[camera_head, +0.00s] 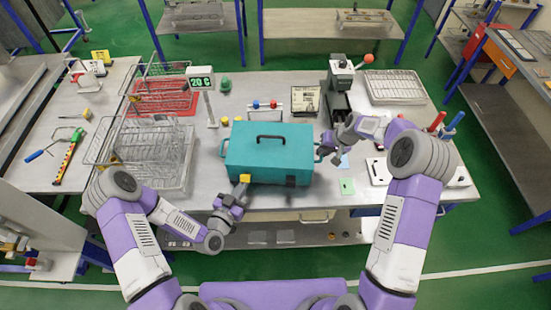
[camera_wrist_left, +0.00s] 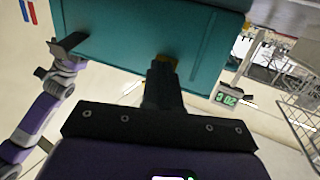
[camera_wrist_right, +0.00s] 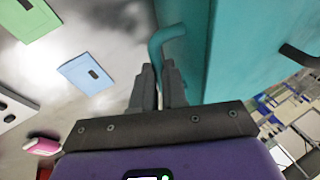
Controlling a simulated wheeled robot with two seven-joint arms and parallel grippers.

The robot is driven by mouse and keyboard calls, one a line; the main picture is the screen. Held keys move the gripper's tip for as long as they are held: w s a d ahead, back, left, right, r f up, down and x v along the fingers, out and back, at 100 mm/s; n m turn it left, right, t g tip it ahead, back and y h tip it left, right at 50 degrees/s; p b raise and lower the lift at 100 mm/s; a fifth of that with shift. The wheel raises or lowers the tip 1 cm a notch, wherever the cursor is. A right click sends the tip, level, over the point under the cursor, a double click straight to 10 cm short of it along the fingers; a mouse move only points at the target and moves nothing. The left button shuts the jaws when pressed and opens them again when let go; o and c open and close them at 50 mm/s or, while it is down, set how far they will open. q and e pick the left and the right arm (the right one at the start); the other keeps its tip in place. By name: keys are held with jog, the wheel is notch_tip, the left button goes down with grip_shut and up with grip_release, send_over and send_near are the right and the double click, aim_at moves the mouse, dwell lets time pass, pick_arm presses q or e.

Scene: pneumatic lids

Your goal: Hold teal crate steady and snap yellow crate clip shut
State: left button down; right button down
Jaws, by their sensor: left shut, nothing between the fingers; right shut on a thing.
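The teal crate (camera_head: 268,148) stands upright on the workbench with its lid on and a black handle on top. The yellow clip (camera_head: 244,178) is at the left of its front face; a dark clip (camera_head: 291,181) is at the right. My left gripper (camera_head: 242,187) is shut and empty, its tips at the yellow clip. In the left wrist view the fingers (camera_wrist_left: 162,66) hide most of the yellow clip (camera_wrist_left: 172,60), so I cannot tell whether it is fully closed. My right gripper (camera_wrist_right: 158,75) is shut on the teal side handle (camera_wrist_right: 166,36) at the crate's right end.
A press with a red knob (camera_head: 340,85) stands behind right. Blue (camera_head: 345,161) and green (camera_head: 347,186) cards lie right of the crate.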

pick_arm(q)
jog(key=shift+w+r, duration=0.35)
jog(key=shift+r, duration=0.4)
pick_arm(e)
jog(key=shift+d, duration=0.1)
dwell(0.6)
pick_arm(q)
jog(key=shift+w+r, duration=0.4)
jog(key=shift+w, duration=0.1)
dwell(0.8)
jog(key=shift+s+a, duration=0.2)
jog(key=shift+s, duration=2.35)
jog(key=shift+w, duration=0.1)
